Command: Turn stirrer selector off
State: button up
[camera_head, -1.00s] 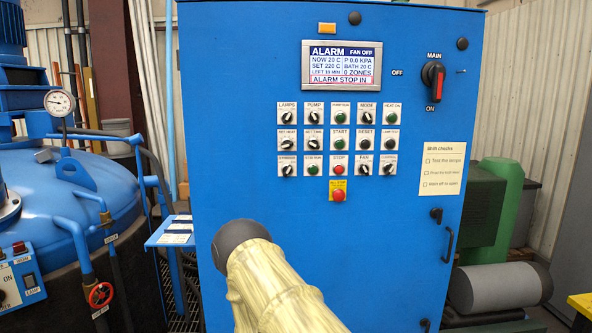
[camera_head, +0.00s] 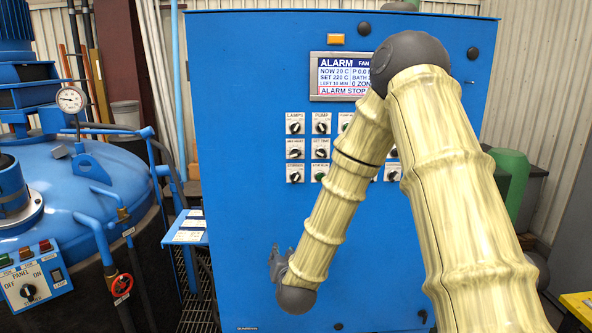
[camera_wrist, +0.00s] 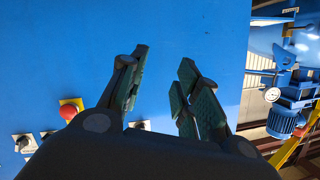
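The stirrer selector (camera_head: 295,178) is a small black knob on a white plate, at the left end of the lowest row on the blue cabinet. Its label is blurred and its exact pointer angle is hard to read. My gripper (camera_head: 281,255) hangs below and slightly left of it, apart from the knobs, partly hidden by my wrist. In the wrist view my gripper (camera_wrist: 156,88) shows two dark green fingers spread apart with nothing between them. Which knob shows at the lower left there cannot be told.
The blue cabinet (camera_head: 240,230) is bare below the knob rows. My arm covers the right controls and part of the alarm screen (camera_head: 338,80). A red stop button (camera_wrist: 68,112) shows in the wrist view. A small shelf (camera_head: 187,228) and blue furnace lid (camera_head: 100,175) stand left.

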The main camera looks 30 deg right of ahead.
aim_at(296, 179)
jog(key=w+d+r+m+t+h+p, duration=0.1)
jog(key=d+r+m+h, duration=0.15)
jog(key=r, duration=0.65)
jog(key=w+d+r+m+h+p, duration=0.15)
jog(key=d+r, duration=0.25)
jog(key=r, duration=0.4)
jog(key=shift+t+y, duration=0.3)
jog(key=p+x, duration=0.5)
jog(key=x, duration=0.5)
jog(key=shift+s+d+r, duration=0.1)
jog(key=shift+r, duration=0.05)
jog(key=shift+c, duration=0.2)
grip_shut()
